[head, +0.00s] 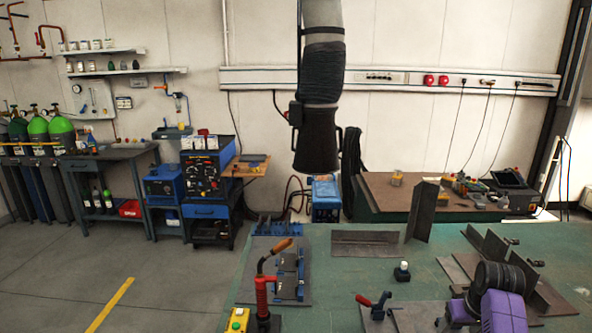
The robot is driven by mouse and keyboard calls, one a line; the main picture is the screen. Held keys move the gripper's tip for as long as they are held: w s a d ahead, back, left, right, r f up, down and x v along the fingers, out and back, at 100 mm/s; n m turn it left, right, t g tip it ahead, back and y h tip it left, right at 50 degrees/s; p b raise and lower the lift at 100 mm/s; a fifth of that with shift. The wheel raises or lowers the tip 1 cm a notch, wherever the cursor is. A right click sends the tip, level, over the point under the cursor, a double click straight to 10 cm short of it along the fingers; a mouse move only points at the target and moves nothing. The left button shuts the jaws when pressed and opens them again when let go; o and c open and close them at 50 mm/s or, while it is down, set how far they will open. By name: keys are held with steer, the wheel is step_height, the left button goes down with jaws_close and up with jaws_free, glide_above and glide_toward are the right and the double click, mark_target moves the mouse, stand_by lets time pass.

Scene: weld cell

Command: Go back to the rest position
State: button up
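Purple and black ribbed parts at the lower right of the head view look like links of my own arm, low in front of the green workbench (350,275). I cannot make out my gripper or its fingertips in this view. Nothing held can be seen.
The bench carries a red torch on a stand (262,298), a yellow button box (237,320), a dark steel angle (366,243), an upright plate (422,211), a small bottle (402,271) and a red-handled clamp (373,305). A black extraction hood (317,140) hangs behind. Floor at left is clear.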

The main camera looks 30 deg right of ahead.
steer(key=w+d+r+t+h, duration=0.2)
steer(key=w+d+r+h, duration=0.1)
steer(key=d+r, duration=0.1)
steer(key=s+a+r+n+t+h, duration=0.15)
steer(key=a+t, duration=0.35)
steer(key=a, duration=0.9)
steer(key=s+a+r+t+h, duration=0.1)
steer(key=s+a+r+t, duration=0.3)
steer(key=a, duration=1)
steer(key=s+a+n+t+y+b, duration=0.1)
steer(key=s+a+n+y, duration=0.4)
steer(key=s+a, duration=1.5)
steer(key=s+y, duration=0.1)
steer(key=y, duration=0.1)
steer(key=shift+a+r+y+b, duration=0.3)
steer(key=shift+r+y+b, duration=0.05)
steer(key=shift+r+b, duration=0.05)
